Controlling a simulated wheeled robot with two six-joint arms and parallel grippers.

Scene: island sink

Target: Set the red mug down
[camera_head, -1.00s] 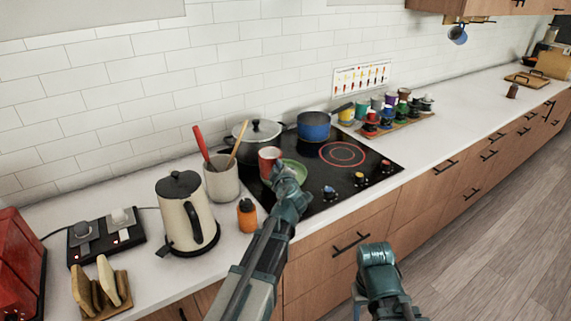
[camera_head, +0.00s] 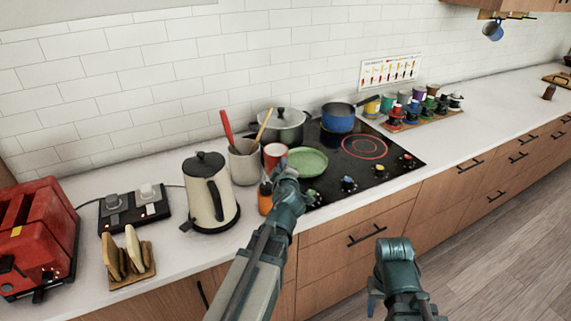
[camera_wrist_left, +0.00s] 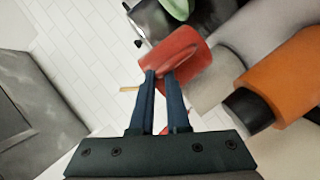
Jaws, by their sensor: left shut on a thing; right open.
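The red mug (camera_head: 275,153) is in my left gripper, in front of the hob's left edge and close to the utensil crock. In the left wrist view the red mug (camera_wrist_left: 181,55) lies at the tips of the two dark fingers, and my left gripper (camera_wrist_left: 161,75) is shut on it. In the head view my left gripper (camera_head: 284,172) hides part of the mug's lower side, so I cannot tell whether its base touches anything. My right gripper (camera_head: 373,294) is open and empty, low in front of the drawers.
A grey crock (camera_head: 244,163) with utensils and an orange bottle (camera_head: 265,198) stand close to the mug. A green plate (camera_head: 308,161) lies on the black hob (camera_head: 390,160). A kettle (camera_head: 208,196) stands to the left. White counter is bare between kettle and crock.

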